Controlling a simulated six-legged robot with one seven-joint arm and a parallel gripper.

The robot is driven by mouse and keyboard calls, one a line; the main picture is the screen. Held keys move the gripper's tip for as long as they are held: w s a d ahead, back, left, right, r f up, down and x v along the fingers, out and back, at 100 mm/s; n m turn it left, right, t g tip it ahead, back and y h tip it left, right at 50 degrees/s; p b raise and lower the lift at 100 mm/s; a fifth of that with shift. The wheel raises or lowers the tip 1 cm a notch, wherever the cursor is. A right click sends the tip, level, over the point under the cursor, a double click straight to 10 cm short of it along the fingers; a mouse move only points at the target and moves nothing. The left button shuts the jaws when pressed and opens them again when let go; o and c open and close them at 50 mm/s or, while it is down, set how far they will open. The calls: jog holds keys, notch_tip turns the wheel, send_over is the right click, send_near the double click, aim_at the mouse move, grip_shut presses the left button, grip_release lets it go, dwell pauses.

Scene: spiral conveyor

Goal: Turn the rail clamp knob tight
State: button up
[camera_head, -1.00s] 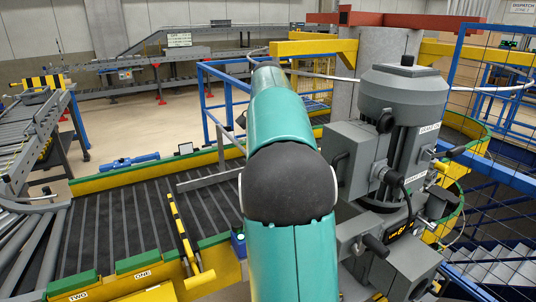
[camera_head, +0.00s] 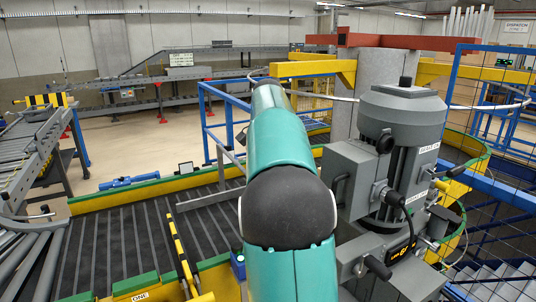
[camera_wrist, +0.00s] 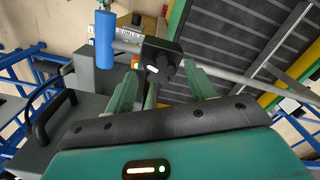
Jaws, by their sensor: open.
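In the wrist view a black clamp block (camera_wrist: 158,50) sits on a grey rail (camera_wrist: 225,77), with a dark round knob (camera_wrist: 165,69) on its near side. My gripper (camera_wrist: 165,84) is open, its teal fingers pointing toward the clamp on either side of the knob. The fingers look apart from the knob; the exact gap cannot be told. In the head view my arm hides the gripper and the clamp; part of a grey rail (camera_head: 210,194) shows over the dark belt left of my arm.
A blue cylinder (camera_wrist: 105,40) stands beside the rail's left end in the wrist view. A large grey motor unit (camera_head: 395,130) stands close right of my arm. A conveyor with dark slats (camera_head: 120,240) lies to the left. Blue fencing (camera_head: 490,180) closes the right side.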

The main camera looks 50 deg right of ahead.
notch_tip(320, 180, up, 11)
dwell(0.4)
dwell(0.5)
jog(key=s+a+f+n+t, duration=0.15)
jog(key=a+n, duration=0.25)
jog(key=a, duration=0.6)
jog(key=s+a+f+n+t, duration=0.15)
jog(key=a+n, duration=0.25)
jog(key=a, duration=0.7)
jog(key=s+a+f+n+t, duration=0.1)
jog(key=s+a+f+n, duration=0.3)
jog(key=s+a+f, duration=0.2)
jog(key=s+a+f+n+t, duration=0.1)
jog(key=s+a+f+n, duration=0.2)
jog(key=s+a+f, duration=0.4)
notch_tip(320, 180, down, 5)
jog(key=a, duration=0.3)
jog(key=shift+n+t, duration=0.3)
jog(key=shift+n, duration=0.1)
jog(key=shift+w+r, duration=0.1)
jog(key=c, duration=0.4)
